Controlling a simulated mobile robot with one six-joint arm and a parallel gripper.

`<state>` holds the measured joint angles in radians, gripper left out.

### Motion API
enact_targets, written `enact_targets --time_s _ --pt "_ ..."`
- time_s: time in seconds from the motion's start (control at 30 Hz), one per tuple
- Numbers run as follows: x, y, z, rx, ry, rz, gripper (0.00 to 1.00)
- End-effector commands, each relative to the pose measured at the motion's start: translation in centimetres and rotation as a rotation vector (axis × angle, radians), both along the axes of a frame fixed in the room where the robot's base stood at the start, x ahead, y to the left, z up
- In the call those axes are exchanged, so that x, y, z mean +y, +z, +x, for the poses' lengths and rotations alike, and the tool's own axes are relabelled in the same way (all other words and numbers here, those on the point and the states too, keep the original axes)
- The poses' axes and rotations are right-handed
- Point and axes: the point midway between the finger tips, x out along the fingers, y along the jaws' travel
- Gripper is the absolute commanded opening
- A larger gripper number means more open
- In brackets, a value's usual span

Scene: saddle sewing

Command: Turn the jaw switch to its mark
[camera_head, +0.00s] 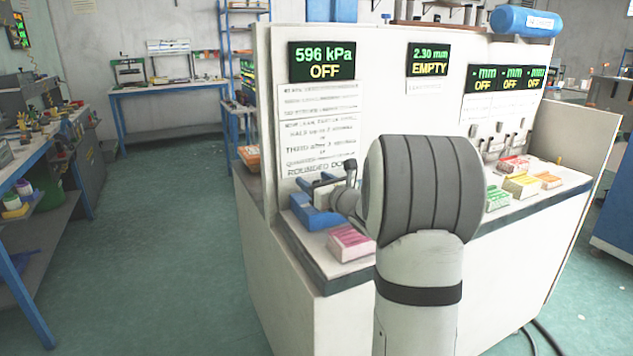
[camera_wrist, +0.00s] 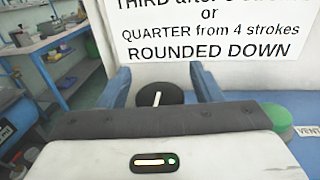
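A round black knob with a white pointer line (camera_wrist: 160,95), which looks like the jaw switch, shows in the wrist view. Its white line tilts slightly right of upright. The two blue fingers of my gripper (camera_wrist: 160,74) stand apart, one on each side of the knob, with visible gaps. I cannot tell whether they touch it. The switch's mark cannot be made out. In the head view, my grey arm hides much of the area around a blue device (camera_head: 312,212) on the bench.
A green button (camera_wrist: 275,116) and a "VENT" label sit on a blue surface at right in the wrist view. A pink box (camera_head: 350,243) is on the white bench. The panel displays read 596 kPa OFF (camera_head: 322,62) and 2.30 mm EMPTY (camera_head: 428,59). Floor at left is clear.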

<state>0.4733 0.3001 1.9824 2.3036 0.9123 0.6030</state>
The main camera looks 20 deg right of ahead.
Motion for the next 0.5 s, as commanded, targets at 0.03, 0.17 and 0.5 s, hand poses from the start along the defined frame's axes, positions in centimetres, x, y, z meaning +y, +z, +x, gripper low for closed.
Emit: enact_targets --time_s 0.03,0.17,0.5 --pt "0.0 0.0 0.0 0.0 0.0 0.0 0.6" --pt "0.0 0.0 0.0 0.001 0.001 0.0 0.6" --pt "-0.6 0.0 -3.6 0.0 -0.002 0.0 0.6"
